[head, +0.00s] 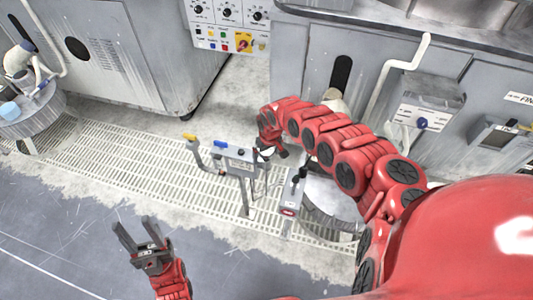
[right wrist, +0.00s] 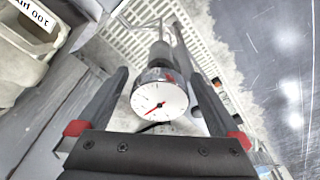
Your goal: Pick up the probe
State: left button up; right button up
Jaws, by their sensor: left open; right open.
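A round gauge with a white dial and red needle, seemingly the probe (right wrist: 158,100), sits between the fingers of my right gripper (right wrist: 160,76) in the right wrist view. A dark neck runs from the gauge towards a metal stand. The fingers are open, one on each side, with gaps showing. In the head view my right gripper (head: 272,148) is beside the grey post-mounted box (head: 238,158), and the gauge is mostly hidden there. My left gripper (head: 142,238) is open and empty over the floor at lower left.
A grey upright device with a red label (head: 289,211) stands just right of the post. Grey machine cabinets (head: 130,50) line the back. A round side table (head: 32,118) with a blue-topped item stands at far left. The blue-grey floor (head: 60,215) is clear.

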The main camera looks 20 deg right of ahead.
jog(key=c, duration=1.4)
jog(key=shift+r, duration=0.1)
